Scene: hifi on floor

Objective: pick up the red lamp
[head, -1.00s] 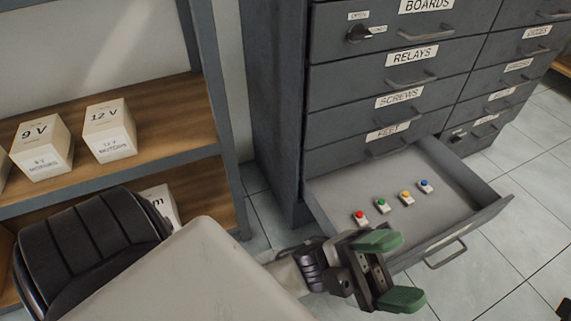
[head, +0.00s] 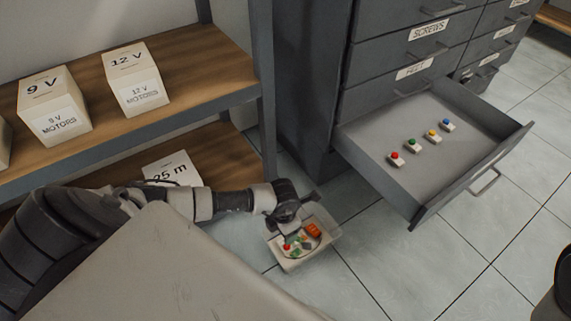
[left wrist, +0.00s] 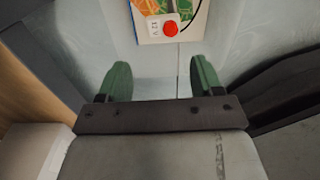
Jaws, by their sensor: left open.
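A red lamp (head: 287,247) on a small pale base sits in a light, shallow bin (head: 291,266) on the floor, among green and orange parts. In the left wrist view this red lamp (left wrist: 170,29) is at the top, ahead of the fingers, its base marked with a voltage label. Another red lamp (head: 396,156) stands in the open drawer (head: 390,183), in a row with green, yellow and blue ones. My left gripper (left wrist: 158,66) is open and empty, with green fingers. In the head view it hangs over the bin, its fingers partly hidden. My right gripper is out of view.
The grey drawer cabinet (head: 308,85) stands behind, its open drawer jutting out right of the bin. A shelf (head: 200,72) with labelled 9 V (head: 52,105) and 12 V boxes (head: 136,80) is at left. The tiled floor right of the bin is clear.

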